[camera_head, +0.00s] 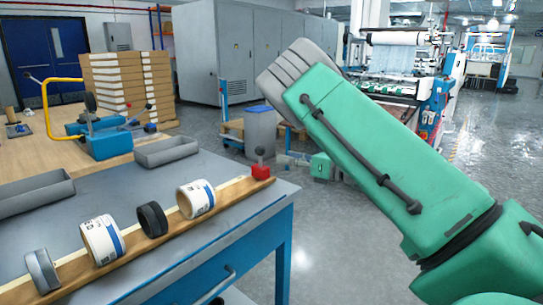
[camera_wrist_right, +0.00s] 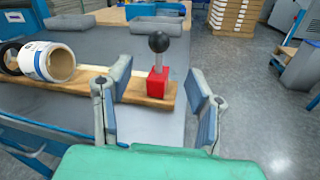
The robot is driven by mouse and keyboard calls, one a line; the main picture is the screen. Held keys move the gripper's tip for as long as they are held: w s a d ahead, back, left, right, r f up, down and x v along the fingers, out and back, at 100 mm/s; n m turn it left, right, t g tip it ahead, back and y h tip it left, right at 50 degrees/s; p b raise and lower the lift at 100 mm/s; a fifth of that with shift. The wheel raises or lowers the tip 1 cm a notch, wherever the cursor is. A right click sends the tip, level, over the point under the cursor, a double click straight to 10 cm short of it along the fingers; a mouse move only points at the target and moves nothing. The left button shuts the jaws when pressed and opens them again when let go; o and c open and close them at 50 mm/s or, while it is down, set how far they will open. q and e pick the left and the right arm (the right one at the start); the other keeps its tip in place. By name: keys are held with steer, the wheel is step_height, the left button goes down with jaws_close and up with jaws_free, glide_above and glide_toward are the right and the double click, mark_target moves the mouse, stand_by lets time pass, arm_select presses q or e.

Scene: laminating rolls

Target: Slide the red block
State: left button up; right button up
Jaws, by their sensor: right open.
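The red block (camera_head: 262,171) sits on the far right end of a wooden rail (camera_head: 230,194) on the grey table. A thin post with a black ball knob (camera_wrist_right: 159,42) stands on it. In the wrist view the red block (camera_wrist_right: 157,82) shows between and beyond my right gripper's (camera_wrist_right: 159,92) spread fingers. The fingers look empty, and contact with the block cannot be made out. In the head view my right gripper (camera_head: 287,160) is small, just right of the block beyond the table's end, its fingers toward it. My left gripper is not in view.
Several rolls and rings stand along the rail, including a white roll (camera_head: 195,199) and a black ring (camera_head: 152,219) left of the block. Grey trays (camera_head: 166,151) lie behind. Stacked boxes (camera_head: 128,85) and a blue tool (camera_head: 104,137) are farther back. Open floor is at right.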

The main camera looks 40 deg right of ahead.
steer(key=v, duration=0.2)
steer(key=shift+s, duration=0.3)
stand_by(0.4)
